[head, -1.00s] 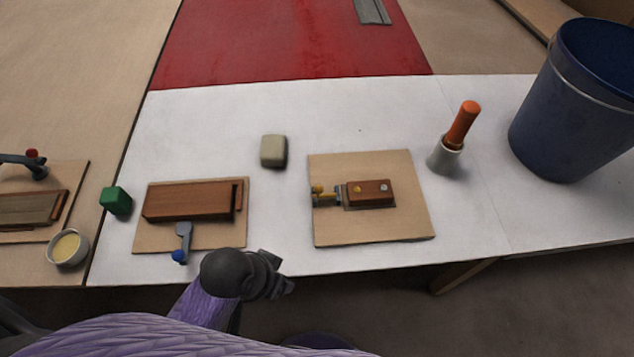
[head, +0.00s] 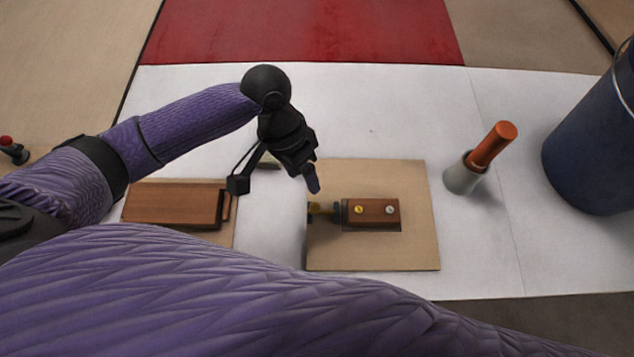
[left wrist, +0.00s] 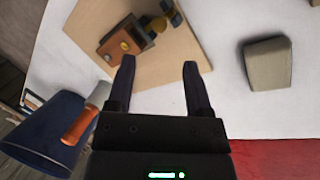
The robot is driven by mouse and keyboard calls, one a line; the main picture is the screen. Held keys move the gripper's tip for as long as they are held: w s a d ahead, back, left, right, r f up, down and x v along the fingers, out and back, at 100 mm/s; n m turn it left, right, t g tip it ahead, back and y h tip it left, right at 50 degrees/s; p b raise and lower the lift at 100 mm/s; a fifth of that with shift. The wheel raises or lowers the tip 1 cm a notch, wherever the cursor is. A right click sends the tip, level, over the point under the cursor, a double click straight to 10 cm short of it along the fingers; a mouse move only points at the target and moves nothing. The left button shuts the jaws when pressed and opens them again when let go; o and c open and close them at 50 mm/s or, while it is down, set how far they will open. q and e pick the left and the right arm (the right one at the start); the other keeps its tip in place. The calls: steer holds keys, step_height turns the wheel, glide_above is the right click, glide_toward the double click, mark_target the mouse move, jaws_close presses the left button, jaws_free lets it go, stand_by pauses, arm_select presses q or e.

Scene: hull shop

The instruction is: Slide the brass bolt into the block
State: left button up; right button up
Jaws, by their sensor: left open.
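The brass bolt (head: 315,208) lies in its mount at the left of the brown wooden block (head: 374,212), on a square light-wood board (head: 405,250). The block has a yellow and a pale screw head on top. My left gripper (head: 313,184) is above the board's left edge, close to the bolt, and partly covers that area. In the left wrist view the open gripper (left wrist: 160,68) has nothing between its fingers; the block (left wrist: 125,44) and the bolt (left wrist: 158,24) lie beyond the fingertips. Whether the fingers touch the bolt is not clear. My right gripper is not seen.
An orange-handled tool stands in a grey cup (head: 462,178) on the right, near a blue bucket (head: 598,150). A second wooden block (head: 172,204) lies left, under my arm. A grey-beige block (left wrist: 266,64) is beside the board. White table between board and cup is clear.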

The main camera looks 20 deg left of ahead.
mark_target(313, 204)
arm_select(q)
steer(key=b+x, duration=0.2)
steer(key=x, duration=0.6)
steer(key=shift+s+a+b, duration=0.1)
steer(key=shift+s+b, duration=0.05)
steer(key=shift+b, duration=0.25)
steer(key=shift+r, duration=0.1)
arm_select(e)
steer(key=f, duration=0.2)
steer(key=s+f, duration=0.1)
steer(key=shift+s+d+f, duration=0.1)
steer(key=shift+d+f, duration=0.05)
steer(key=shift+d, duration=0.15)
arm_select(q)
steer(key=shift+c, duration=0.2)
jaws_close()
